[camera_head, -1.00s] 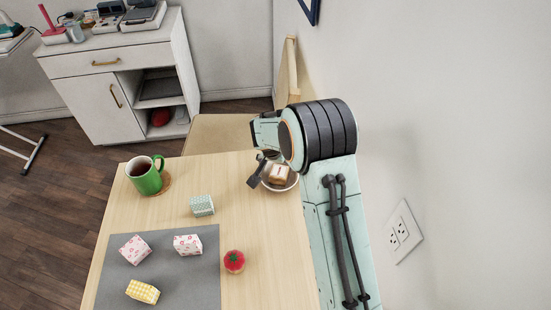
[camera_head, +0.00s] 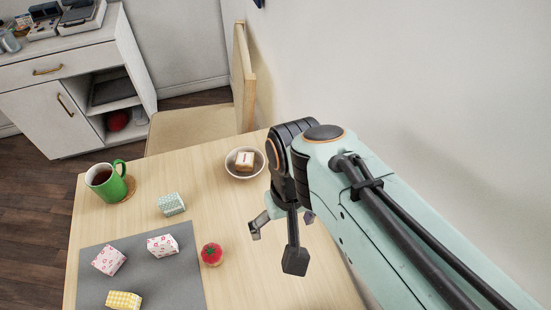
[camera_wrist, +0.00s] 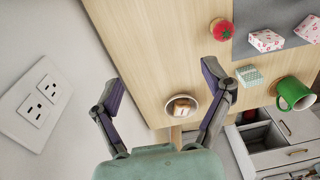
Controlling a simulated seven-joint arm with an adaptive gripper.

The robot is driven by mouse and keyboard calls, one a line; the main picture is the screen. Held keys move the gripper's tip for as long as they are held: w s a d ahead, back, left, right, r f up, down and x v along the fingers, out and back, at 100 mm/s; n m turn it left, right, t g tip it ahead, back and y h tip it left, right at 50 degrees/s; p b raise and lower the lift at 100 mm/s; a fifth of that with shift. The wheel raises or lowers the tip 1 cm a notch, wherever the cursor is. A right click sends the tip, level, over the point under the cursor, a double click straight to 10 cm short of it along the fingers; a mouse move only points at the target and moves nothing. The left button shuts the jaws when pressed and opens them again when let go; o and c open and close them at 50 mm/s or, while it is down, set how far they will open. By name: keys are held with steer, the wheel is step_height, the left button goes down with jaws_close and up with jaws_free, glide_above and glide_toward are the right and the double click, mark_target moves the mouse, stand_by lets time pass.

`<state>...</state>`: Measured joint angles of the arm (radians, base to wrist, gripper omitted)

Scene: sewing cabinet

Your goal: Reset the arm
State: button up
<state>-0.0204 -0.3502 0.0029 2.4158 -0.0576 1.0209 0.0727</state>
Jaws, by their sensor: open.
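My gripper (camera_head: 277,243) is open and empty above the right side of the wooden table (camera_head: 215,208). In the wrist view its two fingers (camera_wrist: 160,85) are spread wide with nothing between their tips. A white bowl (camera_head: 233,170) holding a small fabric block (camera_head: 245,160) stands at the table's far edge, beyond my gripper. The same bowl shows in the wrist view (camera_wrist: 170,104), low between the fingers.
A red tomato pincushion (camera_head: 211,254) sits beside a grey mat (camera_head: 180,286) bearing pink-patterned blocks (camera_head: 162,245) and a yellow block (camera_head: 124,300). A green-patterned block (camera_head: 171,204) and a green mug (camera_head: 110,188) stand farther back. A wall with an outlet (camera_wrist: 38,100) is close.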

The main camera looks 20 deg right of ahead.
steer(key=s+n, duration=0.1)
steer(key=s, duration=0.5)
steer(key=shift+s+a+f+g, duration=0.15)
steer(key=shift+s+f+g, duration=0.1)
steer(key=shift+g, duration=0.15)
